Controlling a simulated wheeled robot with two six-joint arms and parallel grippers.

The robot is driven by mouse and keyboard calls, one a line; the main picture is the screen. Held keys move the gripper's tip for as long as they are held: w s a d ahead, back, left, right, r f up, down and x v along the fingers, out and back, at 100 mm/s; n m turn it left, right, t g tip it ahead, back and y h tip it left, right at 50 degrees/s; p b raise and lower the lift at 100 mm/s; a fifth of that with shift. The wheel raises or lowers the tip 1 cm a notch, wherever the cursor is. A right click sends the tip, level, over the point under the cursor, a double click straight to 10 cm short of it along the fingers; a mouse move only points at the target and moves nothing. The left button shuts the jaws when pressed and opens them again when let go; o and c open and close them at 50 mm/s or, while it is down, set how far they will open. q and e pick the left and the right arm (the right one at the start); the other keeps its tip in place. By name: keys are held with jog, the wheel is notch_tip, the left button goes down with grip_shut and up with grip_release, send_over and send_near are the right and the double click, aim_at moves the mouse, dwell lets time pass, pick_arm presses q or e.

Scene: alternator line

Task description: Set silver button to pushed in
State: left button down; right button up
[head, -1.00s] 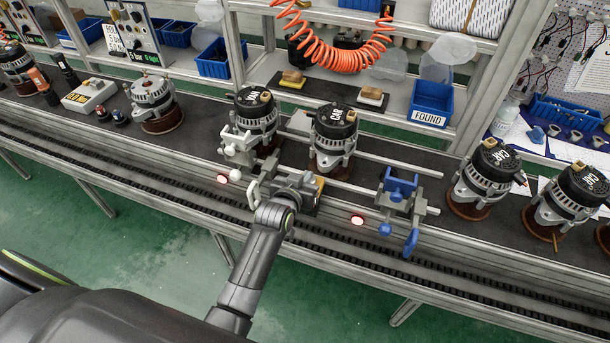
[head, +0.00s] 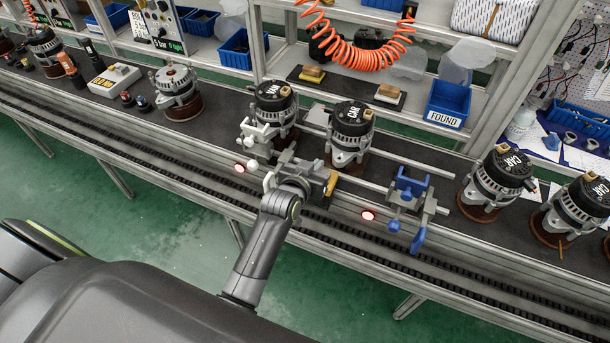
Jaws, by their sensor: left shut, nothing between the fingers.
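My left gripper (head: 318,172) is over the front rail of the conveyor bench, its arm coming up from the lower left. It looks shut and holds nothing I can see. It is between a grey clamp (head: 257,138) and a blue clamp (head: 408,190), in front of the alternator marked CAR (head: 352,125). I cannot pick out a silver button for certain; one may be hidden behind the gripper. My right gripper is not in view.
Steel rods run between the clamps. Another alternator (head: 274,104) stands behind the grey clamp, and others stand at the right (head: 494,180) and left (head: 177,92). A white box (head: 115,80) is at the left. An orange coiled hose (head: 360,58) hangs above. Green floor is open in front.

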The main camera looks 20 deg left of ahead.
pick_arm(q)
jog(key=b+v, duration=0.1)
jog(key=v, duration=0.6)
jog(key=shift+r, duration=0.15)
jog(key=shift+w, duration=0.15)
